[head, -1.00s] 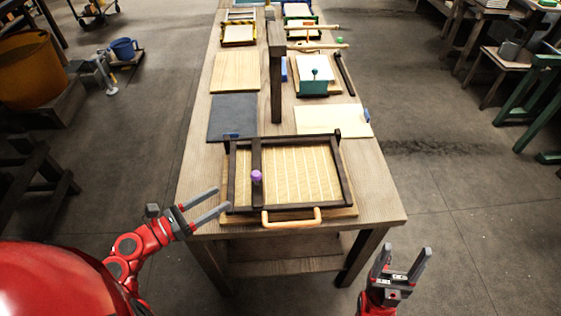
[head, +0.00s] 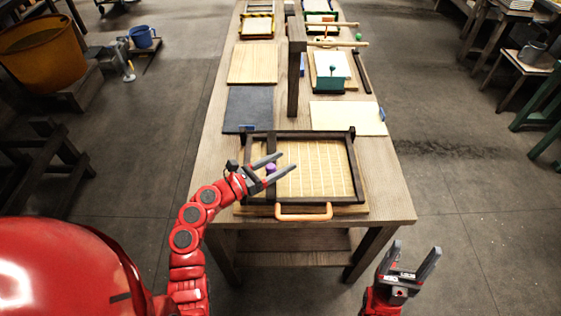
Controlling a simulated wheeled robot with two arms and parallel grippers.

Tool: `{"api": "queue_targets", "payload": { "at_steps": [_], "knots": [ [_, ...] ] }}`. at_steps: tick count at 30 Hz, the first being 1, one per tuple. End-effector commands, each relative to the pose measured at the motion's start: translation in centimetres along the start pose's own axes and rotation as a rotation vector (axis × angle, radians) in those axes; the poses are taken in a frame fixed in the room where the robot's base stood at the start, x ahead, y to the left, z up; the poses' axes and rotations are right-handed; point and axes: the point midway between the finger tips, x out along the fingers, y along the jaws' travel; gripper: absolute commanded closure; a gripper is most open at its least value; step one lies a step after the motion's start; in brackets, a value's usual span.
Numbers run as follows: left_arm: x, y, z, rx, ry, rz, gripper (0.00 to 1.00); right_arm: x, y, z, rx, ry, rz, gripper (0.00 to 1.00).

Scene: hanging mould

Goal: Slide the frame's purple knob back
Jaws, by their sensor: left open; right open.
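The dark wooden frame (head: 355,166) lies on a board at the near end of the table, over a pale ribbed screen (head: 318,170). The purple knob (head: 271,168) sits on a dark crossbar toward the frame's left side. An orange handle (head: 303,216) is at the front edge. My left gripper (head: 281,164) is open over the left part of the frame. Its fingers appear on either side of the knob in the picture; I cannot tell whether they touch it. They hide part of the crossbar. My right gripper (head: 412,256) is open and empty, off the table's right front corner.
A dark upright post (head: 294,80) stands behind the frame. A dark slate sheet (head: 248,108) and a cream board (head: 347,117) lie behind it to the left and right. A teal box (head: 330,75) is further back. The table's (head: 391,190) right front is bare.

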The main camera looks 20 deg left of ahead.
Motion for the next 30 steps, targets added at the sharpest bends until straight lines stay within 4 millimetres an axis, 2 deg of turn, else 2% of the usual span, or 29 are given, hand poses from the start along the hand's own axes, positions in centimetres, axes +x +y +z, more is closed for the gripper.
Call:
{"api": "queue_targets", "payload": {
  "at_steps": [8, 11, 20, 30],
  "knots": [
    [0.21, -0.01, -0.05, -0.001, 0.001, 0.000, 0.31, 0.01, 0.00, 0.00, 0.000, 0.000, 0.000, 0.31],
    [0.19, 0.00, -0.05, -0.001, 0.000, 0.000, 0.46, 0.01, 0.00, 0.00, 0.000, 0.000, 0.000, 0.31],
    [0.18, 0.00, -0.06, -0.001, 0.000, 0.000, 1.00, 0.01, 0.00, -0.01, 0.000, 0.000, 0.000, 0.31],
    [0.17, 0.00, -0.06, -0.001, 0.001, 0.000, 1.00, 0.01, 0.00, -0.01, 0.000, 0.000, 0.000, 0.31]
  ]
}}
